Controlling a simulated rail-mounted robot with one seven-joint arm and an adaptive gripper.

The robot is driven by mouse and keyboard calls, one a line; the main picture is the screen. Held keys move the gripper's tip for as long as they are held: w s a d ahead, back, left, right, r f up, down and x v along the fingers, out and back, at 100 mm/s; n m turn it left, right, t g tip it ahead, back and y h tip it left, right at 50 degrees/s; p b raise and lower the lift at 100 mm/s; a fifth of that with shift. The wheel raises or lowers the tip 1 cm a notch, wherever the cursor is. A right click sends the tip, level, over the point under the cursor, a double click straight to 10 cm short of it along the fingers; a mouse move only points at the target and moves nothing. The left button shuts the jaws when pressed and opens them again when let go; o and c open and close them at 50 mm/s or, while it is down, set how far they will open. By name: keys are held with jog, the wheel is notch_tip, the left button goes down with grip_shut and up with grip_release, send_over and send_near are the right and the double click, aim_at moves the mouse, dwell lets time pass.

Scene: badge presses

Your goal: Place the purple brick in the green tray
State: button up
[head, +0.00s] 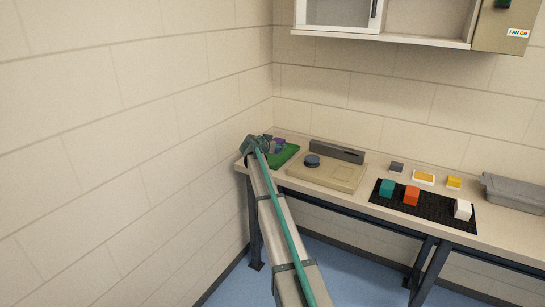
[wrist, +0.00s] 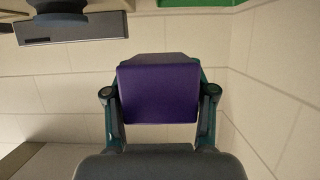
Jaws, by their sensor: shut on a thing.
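The purple brick (wrist: 158,95) is held between the two fingers of my gripper (wrist: 160,88) in the wrist view. In the head view my gripper (head: 269,143) is at the far left end of the bench, with a small part of the purple brick (head: 280,141) showing beside it. The green tray (head: 285,156) lies there too, partly hidden by my arm and gripper. An edge of the green tray (wrist: 196,3) shows at the top of the wrist view. The gap between brick and tray cannot be judged.
A beige press (head: 325,174) with a dark round knob stands right of the tray. Farther right is a black mat (head: 426,204) with teal, orange and white bricks. Grey and yellow blocks stand behind it, a grey bin (head: 513,191) at the right. Walls close the left and back.

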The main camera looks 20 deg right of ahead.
jog(key=w+d+f, duration=0.1)
jog(key=w+f, duration=0.1)
jog(key=w, duration=0.3)
jog(key=p, duration=0.2)
send_over(272, 161)
jog(key=f, duration=0.5)
jog(key=shift+w+d+f, duration=0.15)
jog(key=shift+d+f, duration=0.05)
jog(key=shift+f, duration=0.1)
notch_tip(272, 161, down, 3)
jog(key=shift+r+p, duration=0.1)
jog(key=shift+p, duration=0.7)
jog(key=shift+f, duration=0.25)
jog(key=shift+f+b, duration=0.15)
jog(key=shift+b, duration=0.15)
jog(key=o, duration=1.2)
